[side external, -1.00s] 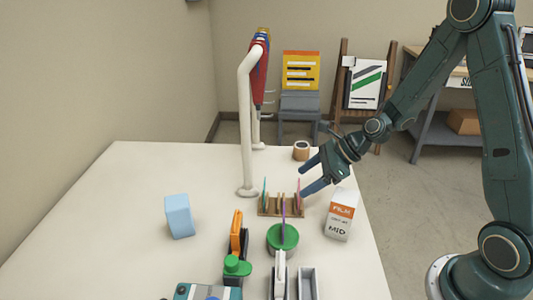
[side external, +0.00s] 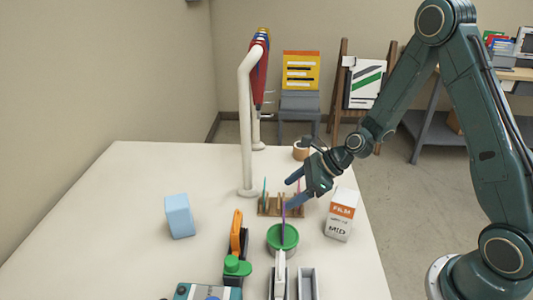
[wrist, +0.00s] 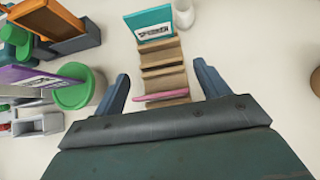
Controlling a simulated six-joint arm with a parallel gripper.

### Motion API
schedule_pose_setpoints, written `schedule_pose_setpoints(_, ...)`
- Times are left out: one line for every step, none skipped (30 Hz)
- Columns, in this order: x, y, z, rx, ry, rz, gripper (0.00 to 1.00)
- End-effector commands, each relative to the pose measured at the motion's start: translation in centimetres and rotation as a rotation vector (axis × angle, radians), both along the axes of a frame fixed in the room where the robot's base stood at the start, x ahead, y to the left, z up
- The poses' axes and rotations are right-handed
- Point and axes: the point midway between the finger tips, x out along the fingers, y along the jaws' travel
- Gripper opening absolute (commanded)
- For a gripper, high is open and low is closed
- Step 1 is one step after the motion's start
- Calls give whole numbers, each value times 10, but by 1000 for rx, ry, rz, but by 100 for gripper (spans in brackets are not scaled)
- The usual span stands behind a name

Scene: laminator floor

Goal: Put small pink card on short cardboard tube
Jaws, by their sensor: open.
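The small pink card (wrist: 162,96) stands on edge in a slot of the wooden rack (wrist: 165,58). In the wrist view it lies between the two fingers of my gripper (wrist: 161,76), with gaps on both sides. In the side view my gripper (side external: 291,192) is open over the right part of the rack (side external: 268,211), fingers pointing left and down, and partly hides the card. The short cardboard tube (side external: 301,151) stands upright behind the rack, near the table's far right edge. A brown shape at the wrist view's right edge may be the tube.
A teal card (wrist: 150,24) stands at the rack's other end. A film carton (side external: 341,215) is to the right. A white bent stand (side external: 245,130) rises behind left. Left table is mostly clear around a blue block (side external: 179,216).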

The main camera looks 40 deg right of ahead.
Motion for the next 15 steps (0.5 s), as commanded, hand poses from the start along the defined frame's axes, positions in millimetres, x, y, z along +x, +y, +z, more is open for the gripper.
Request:
schedule_pose_setpoints(0, 0, 0, 0, 0, 0, 75)
schedule_pose_setpoints(0, 0, 0, 0, 0, 0, 75)
schedule_pose_setpoints(0, 0, 0, 0, 0, 0, 75)
schedule_pose_setpoints(0, 0, 0, 0, 0, 0, 75)
schedule_pose_setpoints(0, 0, 0, 0, 0, 0, 75)
schedule_pose_setpoints(0, 0, 0, 0, 0, 0, 75)
schedule_pose_setpoints(0, 0, 0, 0, 0, 0, 75)
schedule_pose_setpoints(0, 0, 0, 0, 0, 0, 75)
schedule_pose_setpoints(0, 0, 0, 0, 0, 0, 75)
schedule_pose_setpoints(0, 0, 0, 0, 0, 0, 69)
schedule_pose_setpoints(0, 0, 0, 0, 0, 0, 63)
schedule_pose_setpoints(0, 0, 0, 0, 0, 0, 55)
schedule_pose_setpoints(0, 0, 0, 0, 0, 0, 49)
schedule_pose_setpoints(0, 0, 0, 0, 0, 0, 43)
schedule_pose_setpoints(0, 0, 0, 0, 0, 0, 35)
